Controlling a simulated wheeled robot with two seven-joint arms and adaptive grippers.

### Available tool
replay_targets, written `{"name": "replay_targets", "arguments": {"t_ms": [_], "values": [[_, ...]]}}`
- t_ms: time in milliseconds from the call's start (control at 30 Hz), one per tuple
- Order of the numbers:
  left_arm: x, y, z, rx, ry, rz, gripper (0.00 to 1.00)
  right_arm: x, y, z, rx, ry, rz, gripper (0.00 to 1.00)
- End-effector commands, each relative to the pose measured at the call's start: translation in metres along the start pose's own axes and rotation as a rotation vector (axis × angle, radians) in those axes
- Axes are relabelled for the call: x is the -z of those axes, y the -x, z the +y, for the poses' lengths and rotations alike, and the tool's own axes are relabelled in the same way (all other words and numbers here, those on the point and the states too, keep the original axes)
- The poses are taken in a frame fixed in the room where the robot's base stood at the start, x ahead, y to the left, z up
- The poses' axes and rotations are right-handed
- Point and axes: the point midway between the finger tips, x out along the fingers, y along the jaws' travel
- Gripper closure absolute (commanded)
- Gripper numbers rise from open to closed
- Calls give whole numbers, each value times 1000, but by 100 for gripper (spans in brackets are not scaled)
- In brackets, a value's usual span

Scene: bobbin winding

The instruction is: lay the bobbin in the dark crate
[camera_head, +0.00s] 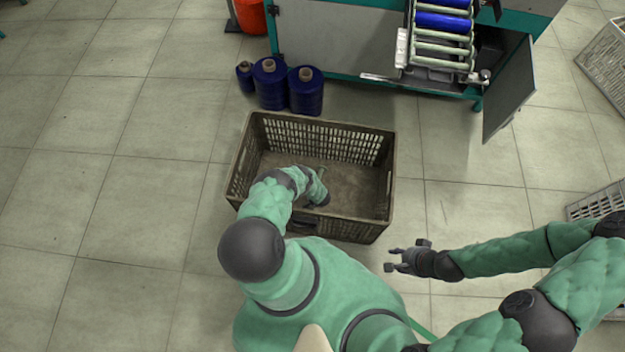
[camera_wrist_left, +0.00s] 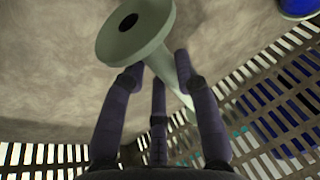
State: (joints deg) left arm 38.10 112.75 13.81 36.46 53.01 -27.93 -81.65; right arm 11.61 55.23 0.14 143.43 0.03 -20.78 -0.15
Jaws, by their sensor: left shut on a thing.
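The dark crate (camera_head: 357,230) stands on the floor in the middle of the head view, and its inside is largely bare. My left arm reaches over its near wall, and the left gripper is down inside the crate, mostly hidden by my arm in the head view. In the left wrist view the left gripper (camera_wrist_left: 158,82) is shut on the pale grey-green bobbin (camera_wrist_left: 137,34), gripping it just behind its round flange. The bobbin is tilted, close to the crate floor; I cannot tell whether it touches. My right gripper (camera_head: 390,259) is open and empty, outside the crate's near right corner.
Blue yarn cones (camera_head: 271,84) stand behind the crate. The winding machine (camera_head: 345,38) is at the back, with a rack of bobbins (camera_head: 441,45) and an open door (camera_head: 510,90). Pale crates (camera_head: 606,62) stand at the right edge. The floor on the left is clear.

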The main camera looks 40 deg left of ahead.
Motion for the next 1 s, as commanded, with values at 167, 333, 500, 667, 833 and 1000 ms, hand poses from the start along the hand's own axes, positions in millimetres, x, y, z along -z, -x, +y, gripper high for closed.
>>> {"name": "replay_targets", "arguments": {"t_ms": [167,333,500,667,833,1000], "values": [[-9,-24,3,0,0,-1,100,1,-16,6,0,0,0,60],[-12,-36,6,0,0,-1,100,1,-23,8,0,0,0,60],[-11,-34,5,0,0,-1,100,1,-21,8,0,0,0,60],[-11,-34,5,0,0,-1,46,1,-21,8,0,0,0,60],[-11,-34,5,0,0,-1,46,1,-21,8,0,0,0,60],[-11,-30,5,0,0,-1,46,1,-18,7,0,0,0,60]]}}
